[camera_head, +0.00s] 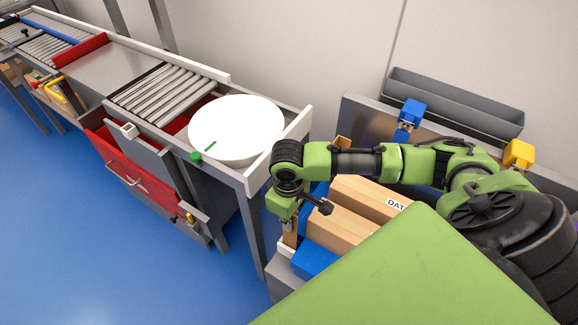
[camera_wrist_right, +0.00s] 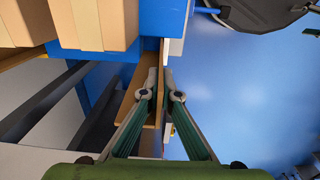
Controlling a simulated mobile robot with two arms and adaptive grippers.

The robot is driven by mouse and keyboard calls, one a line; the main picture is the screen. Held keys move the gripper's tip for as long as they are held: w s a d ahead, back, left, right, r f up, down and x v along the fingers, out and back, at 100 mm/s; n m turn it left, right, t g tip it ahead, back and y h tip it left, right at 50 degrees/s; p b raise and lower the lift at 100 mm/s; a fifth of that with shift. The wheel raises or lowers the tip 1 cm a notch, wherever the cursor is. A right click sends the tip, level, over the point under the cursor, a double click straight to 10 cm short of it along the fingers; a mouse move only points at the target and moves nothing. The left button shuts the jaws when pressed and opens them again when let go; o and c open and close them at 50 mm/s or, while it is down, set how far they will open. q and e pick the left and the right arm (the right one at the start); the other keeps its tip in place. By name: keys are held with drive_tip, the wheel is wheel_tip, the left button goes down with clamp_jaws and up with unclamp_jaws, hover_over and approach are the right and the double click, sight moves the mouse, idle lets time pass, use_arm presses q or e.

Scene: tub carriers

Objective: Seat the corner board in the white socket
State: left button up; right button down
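The corner board is a tan, L-shaped upright strip; in the right wrist view the board (camera_wrist_right: 129,86) has one thin flange between the fingers. My right gripper (camera_wrist_right: 161,82) has its fingertips close together on both sides of that flange and looks shut on it. In the head view the right gripper (camera_head: 289,222) points down at the near left corner of the carton load, and a strip of the board (camera_head: 290,239) shows below it. A white piece, probably the socket (camera_head: 286,251), shows beside the board's lower part; whether the board sits in it is hidden. My left gripper is not in view.
Cardboard boxes (camera_head: 338,226) and blue tubs (camera_head: 316,262) are stacked beside the gripper. A conveyor with rollers (camera_head: 165,95) and a white round table (camera_head: 237,128) stands left. Blue (camera_head: 411,112) and yellow (camera_head: 519,153) clamps stand behind the arm. Blue floor (camera_head: 120,255) is open at lower left.

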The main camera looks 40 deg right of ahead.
drive_tip(key=shift+f, duration=0.15)
drive_tip(key=c, duration=2.3)
unclamp_jaws()
wheel_tip(320, 180, up, 12)
drive_tip(key=shift+a+r+p, duration=0.1)
drive_tip(key=shift+r+p, duration=0.1)
drive_tip(key=shift+p, duration=0.4)
drive_tip(key=shift+s+f, duration=0.1)
drive_tip(key=shift+s, duration=0.05)
